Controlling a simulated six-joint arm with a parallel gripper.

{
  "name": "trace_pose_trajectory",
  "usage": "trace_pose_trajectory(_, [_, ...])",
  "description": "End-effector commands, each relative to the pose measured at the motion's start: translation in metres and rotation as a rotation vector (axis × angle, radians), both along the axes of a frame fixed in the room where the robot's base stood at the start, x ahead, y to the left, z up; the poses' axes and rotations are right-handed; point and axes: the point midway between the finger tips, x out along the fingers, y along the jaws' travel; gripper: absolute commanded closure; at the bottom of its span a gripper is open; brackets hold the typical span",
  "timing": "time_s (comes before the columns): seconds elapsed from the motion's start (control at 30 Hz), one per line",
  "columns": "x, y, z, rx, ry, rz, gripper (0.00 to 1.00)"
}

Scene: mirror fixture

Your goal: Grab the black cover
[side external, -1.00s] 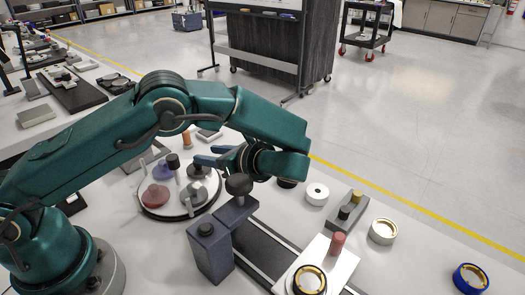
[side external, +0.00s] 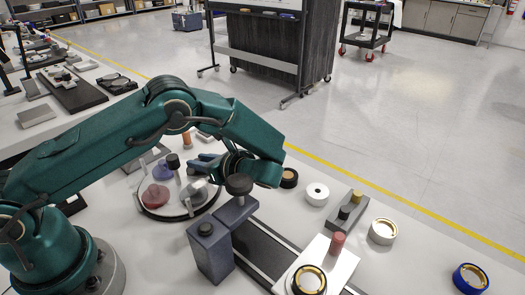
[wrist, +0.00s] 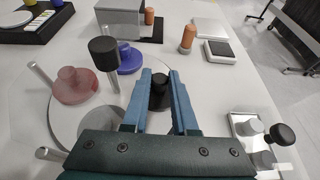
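The black cover (wrist: 160,92) is a small dark knobbed piece on the round plate (wrist: 72,122). In the wrist view it shows between the tips of my gripper's two blue fingers (wrist: 161,78). The fingers are apart, one on each side of it; I cannot tell whether they touch it. The lower part of the cover is partly hidden by the fingers. In the side view my gripper (side external: 204,162) is low over the far right part of the round plate (side external: 150,212), and the black cover is hidden there.
A red cover (wrist: 75,86) and a blue cover (wrist: 128,58) sit on the plate, near a tall black-topped post (wrist: 104,50) left of my fingers. A black-knobbed fixture (side external: 238,185) stands close to my wrist. Orange cylinders (wrist: 188,39) stand beyond.

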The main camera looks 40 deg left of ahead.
Motion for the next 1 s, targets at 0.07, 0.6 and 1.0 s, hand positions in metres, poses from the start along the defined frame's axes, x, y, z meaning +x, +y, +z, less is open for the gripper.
trace_pose_trajectory(0.07, [0.000,0.000,0.000,0.000,0.000,0.001,1.00])
trace_pose_trajectory(0.6, [0.000,0.000,0.032,-0.002,-0.005,0.000,1.00])
trace_pose_trajectory(1.0, [0.002,-0.001,0.094,-0.001,-0.001,-0.019,1.00])
